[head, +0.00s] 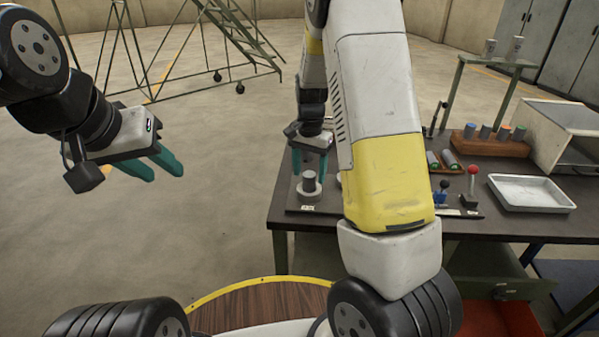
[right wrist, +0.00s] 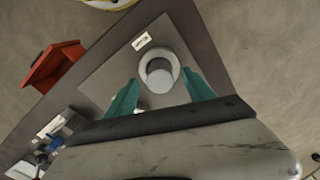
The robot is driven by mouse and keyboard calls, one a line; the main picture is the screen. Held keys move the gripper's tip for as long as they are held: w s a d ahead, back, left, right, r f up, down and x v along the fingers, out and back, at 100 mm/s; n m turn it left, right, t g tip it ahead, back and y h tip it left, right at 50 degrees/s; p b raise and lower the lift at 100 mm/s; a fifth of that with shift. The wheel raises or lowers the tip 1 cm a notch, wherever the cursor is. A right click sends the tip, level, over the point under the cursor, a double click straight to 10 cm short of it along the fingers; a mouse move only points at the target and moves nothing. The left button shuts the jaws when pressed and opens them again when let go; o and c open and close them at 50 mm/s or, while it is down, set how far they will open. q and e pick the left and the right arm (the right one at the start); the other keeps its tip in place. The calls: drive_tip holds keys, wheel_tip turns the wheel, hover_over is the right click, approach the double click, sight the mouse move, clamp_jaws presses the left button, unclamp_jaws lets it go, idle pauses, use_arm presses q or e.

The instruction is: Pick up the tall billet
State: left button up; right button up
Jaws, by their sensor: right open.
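A grey cylindrical billet (head: 309,181) stands upright in a pale round holder (head: 309,194) near the left end of the dark table. In the right wrist view the billet (right wrist: 160,76) is seen from above inside the ring of the holder (right wrist: 176,66). My right gripper (head: 310,170) points down above it, open, with one teal finger on each side. In the right wrist view the billet lies ahead of and between the fingertips (right wrist: 160,82); contact is not visible. My left gripper (head: 160,172) is open and empty, over the floor at the left.
The table (head: 530,228) also bears a wooden rack (head: 490,144) with several coloured-top billets, a white tray (head: 532,193), a red-knobbed lever (head: 471,185) and a metal box furnace (head: 565,135). A small raised shelf (head: 500,61) stands behind. My right arm hides part of the table.

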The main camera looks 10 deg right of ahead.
wheel_tip(320, 180, down, 2)
drive_tip(key=shift+f, duration=0.15)
clamp_jaws()
idle(1.4)
